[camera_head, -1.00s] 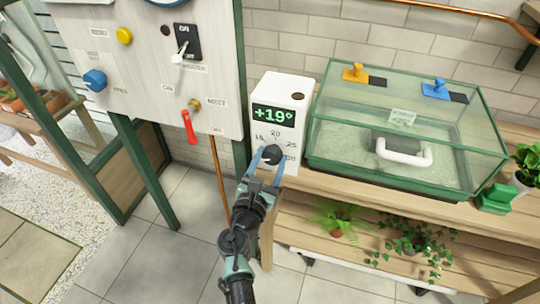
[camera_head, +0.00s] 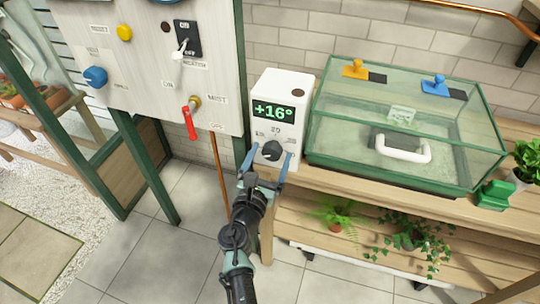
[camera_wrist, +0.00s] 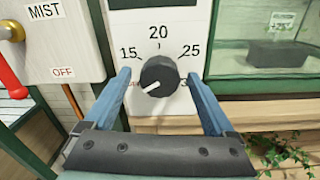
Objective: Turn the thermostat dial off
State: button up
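The thermostat (camera_head: 291,87) is a white box at the left end of the wooden bench, with a green display reading +16°. Its black dial (camera_head: 271,151) sits low on the front face. In the wrist view, the dial (camera_wrist: 159,76) has a white pointer mark aimed down and left, below the 15. The marks 15, 20 and 25 are legible; a number at lower right is partly hidden by my right finger, and the area left of the dial by my left finger. My gripper (camera_wrist: 159,78) is open, its blue fingers on either side of the dial with gaps between.
A glass terrarium (camera_head: 400,125) with a green frame stands just right of the thermostat. A control panel (camera_head: 140,60) with a red-handled mist valve (camera_head: 190,119) is at left. Potted plants (camera_head: 410,240) are on the shelf below.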

jog(key=p+v, duration=0.1)
jog(key=v, duration=1.2)
dwell(0.4)
jog(key=w+d+r+m+t+h+p, duration=0.1)
jog(key=w+d+r+m+t+p, duration=0.15)
jog(key=r+m, duration=1.1)
jog(key=w+d+r+m+t+p, duration=0.1)
jog(key=w+d+r+m+p, duration=0.35)
jog(key=r, duration=1.65)
jog(key=s+a+r+m+t+y, duration=0.1)
jog(key=s+r+m, duration=0.3)
jog(key=r, duration=0.5)
jog(key=s+a+r+m+t+y+p, duration=0.1)
jog(key=s+r+m+t+y, duration=0.2)
jog(key=s+r, duration=0.5)
jog(key=s+a+r+m+t+y, duration=0.1)
jog(key=s+r+m, duration=0.5)
jog(key=r, duration=0.6)
jog(key=shift+t+y, duration=0.6)
jog(key=shift+t, duration=0.25)
jog(key=shift+s+a, duration=0.1)
